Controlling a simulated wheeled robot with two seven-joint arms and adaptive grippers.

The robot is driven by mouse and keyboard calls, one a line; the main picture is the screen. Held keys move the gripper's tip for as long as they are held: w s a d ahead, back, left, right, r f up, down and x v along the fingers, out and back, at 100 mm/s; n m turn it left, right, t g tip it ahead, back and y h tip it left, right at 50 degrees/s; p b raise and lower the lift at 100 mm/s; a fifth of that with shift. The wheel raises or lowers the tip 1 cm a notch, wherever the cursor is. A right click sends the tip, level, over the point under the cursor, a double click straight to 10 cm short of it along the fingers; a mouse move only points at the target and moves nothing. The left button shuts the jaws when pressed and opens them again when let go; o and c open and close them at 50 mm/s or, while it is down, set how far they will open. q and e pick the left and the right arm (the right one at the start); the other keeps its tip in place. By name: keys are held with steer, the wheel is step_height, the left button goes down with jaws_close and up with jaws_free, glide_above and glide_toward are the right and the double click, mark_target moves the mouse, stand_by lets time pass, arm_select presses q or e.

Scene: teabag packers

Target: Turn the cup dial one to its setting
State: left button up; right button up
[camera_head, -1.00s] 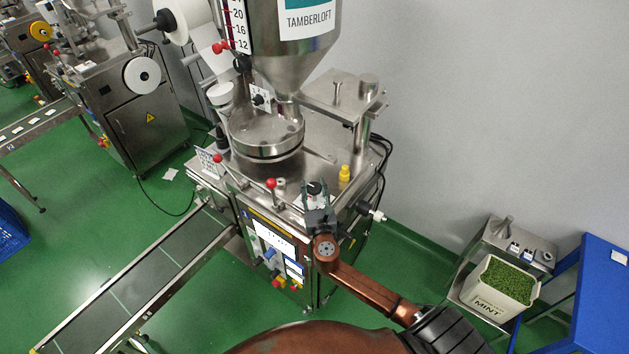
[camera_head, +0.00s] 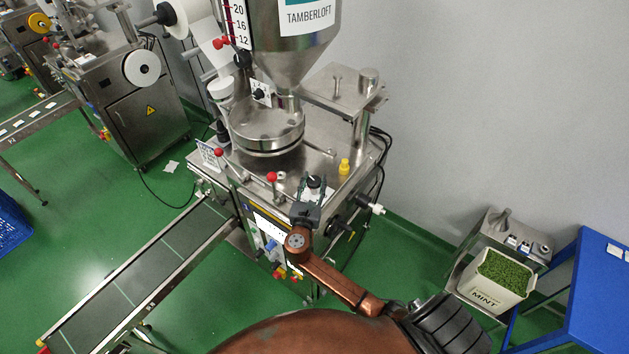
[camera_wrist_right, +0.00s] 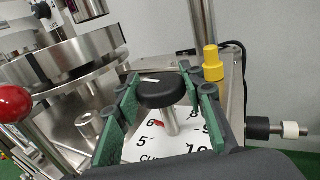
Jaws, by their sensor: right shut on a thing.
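The cup dial has a black round knob (camera_wrist_right: 162,93) on a metal stem above a white number plate (camera_wrist_right: 170,145). The digits 5, 8, 9 and 10 show on the plate, with a small red mark near the stem. In the head view the knob (camera_head: 314,181) stands near the front edge of the machine top. My right gripper (camera_head: 313,187) is shut on the knob, with one green-padded finger on each side of it in the wrist view. My palm hides the lower part of the plate. My left gripper is out of view.
A red-ball lever (camera_head: 272,177) stands left of the dial, and a yellow knob (camera_head: 344,166) right of it. The round steel drum (camera_head: 267,135) and hopper (camera_head: 292,60) rise behind. A conveyor (camera_head: 150,265) runs to the lower left. A mint crate (camera_head: 483,298) stands at right.

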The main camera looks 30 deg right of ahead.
steer(key=o, duration=1.2)
steer(key=v, duration=1.2)
